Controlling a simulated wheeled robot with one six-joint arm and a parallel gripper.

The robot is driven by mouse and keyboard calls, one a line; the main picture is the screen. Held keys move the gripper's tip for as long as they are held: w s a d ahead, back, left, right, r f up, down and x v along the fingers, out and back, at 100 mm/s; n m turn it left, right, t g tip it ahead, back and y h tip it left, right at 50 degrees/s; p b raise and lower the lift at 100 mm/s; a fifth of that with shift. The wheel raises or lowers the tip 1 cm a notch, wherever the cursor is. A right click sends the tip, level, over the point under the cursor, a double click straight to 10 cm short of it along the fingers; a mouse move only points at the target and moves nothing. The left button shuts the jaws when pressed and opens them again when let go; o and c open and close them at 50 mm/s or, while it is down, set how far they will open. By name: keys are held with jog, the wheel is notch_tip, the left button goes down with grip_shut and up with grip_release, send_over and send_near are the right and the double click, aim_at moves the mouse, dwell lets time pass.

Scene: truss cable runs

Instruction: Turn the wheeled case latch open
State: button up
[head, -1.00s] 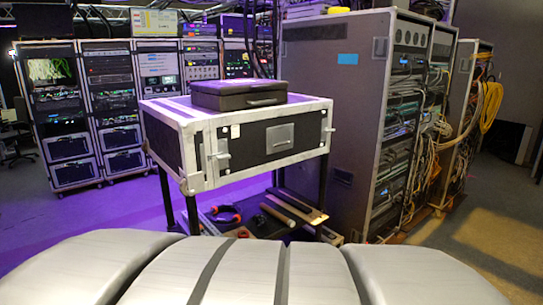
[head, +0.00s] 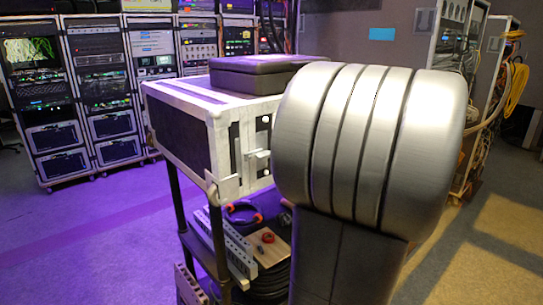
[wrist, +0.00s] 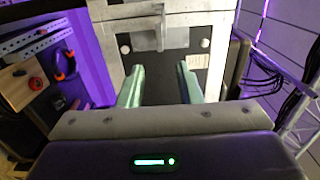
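The wheeled case (head: 180,138) is a black box with a pale metal frame on a dark stand. Its latch (head: 258,160) is a small pale metal tab on the front's left part, just left of my arm. In the wrist view the latch (wrist: 158,27) appears at the top middle, beyond my fingertips. My gripper (wrist: 158,72) is open and empty, its two pale green fingers spread before the dark front panel. I see no contact with the latch. In the head view my arm hides the gripper and the right part of the front.
A dark flat case (head: 250,75) lies on top of the wheeled case. A lower shelf holds cables, a perforated bar (head: 238,250) and a wooden block (head: 268,246). Equipment racks (head: 98,90) stand behind. Open floor lies at left.

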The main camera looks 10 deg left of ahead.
aim_at(259, 156)
jog(key=p+x, duration=0.2)
jog(key=x, duration=1.1)
jog(key=shift+p, duration=0.4)
grip_shut()
